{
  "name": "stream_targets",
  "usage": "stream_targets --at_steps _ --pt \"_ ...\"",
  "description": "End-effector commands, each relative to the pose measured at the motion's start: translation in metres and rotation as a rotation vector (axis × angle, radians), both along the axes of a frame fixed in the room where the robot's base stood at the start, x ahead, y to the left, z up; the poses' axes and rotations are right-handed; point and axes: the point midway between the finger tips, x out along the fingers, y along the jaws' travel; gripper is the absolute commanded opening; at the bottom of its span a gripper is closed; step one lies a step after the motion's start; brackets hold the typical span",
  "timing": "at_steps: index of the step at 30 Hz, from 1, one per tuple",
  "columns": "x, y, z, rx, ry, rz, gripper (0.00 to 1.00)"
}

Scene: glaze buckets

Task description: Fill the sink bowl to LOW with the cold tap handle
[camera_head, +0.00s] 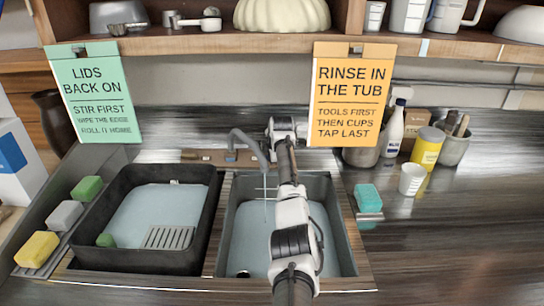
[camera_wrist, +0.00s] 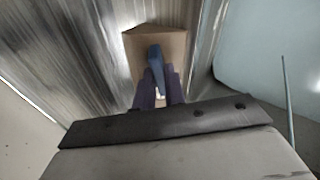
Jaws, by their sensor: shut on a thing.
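The sink bowl (camera_head: 349,250) is the right-hand grey basin, with a pale blue surface (camera_head: 250,235) inside; I cannot tell its depth. A grey tap spout (camera_head: 240,140) arches over its back edge. A thin pale line (camera_head: 265,205), which looks like a stream, hangs below the spout; a similar line shows in the wrist view (camera_wrist: 287,95). No LOW mark is readable. In the wrist view, my gripper (camera_wrist: 158,85) is shut on the blue tap handle (camera_wrist: 155,56), which stands on a brown block (camera_wrist: 175,42). My arm hides part of the bowl in the head view.
Two signs (camera_head: 350,95) (camera_head: 90,90) hang from the shelf. A cup (camera_head: 411,180) and yellow can (camera_head: 427,148) stand right. The front-right counter is clear.

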Motion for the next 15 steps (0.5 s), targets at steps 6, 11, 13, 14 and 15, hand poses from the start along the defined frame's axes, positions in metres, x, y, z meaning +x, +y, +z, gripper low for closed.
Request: stream_targets --at_steps 6,11,13,14,15 --pt "-0.0001 -0.0001 -0.0002 0.071 -0.001 -0.098 0.00" --pt "-0.0002 -0.0001 -0.0002 0.103 -0.001 -0.141 0.00" --pt "-0.0003 -0.0001 -0.0001 0.113 -0.001 -0.152 0.00" --pt "-0.0003 -0.0001 -0.0001 0.115 0.000 -0.156 0.00" --pt "-0.0003 -0.0001 -0.0001 0.118 0.000 -0.160 0.00"
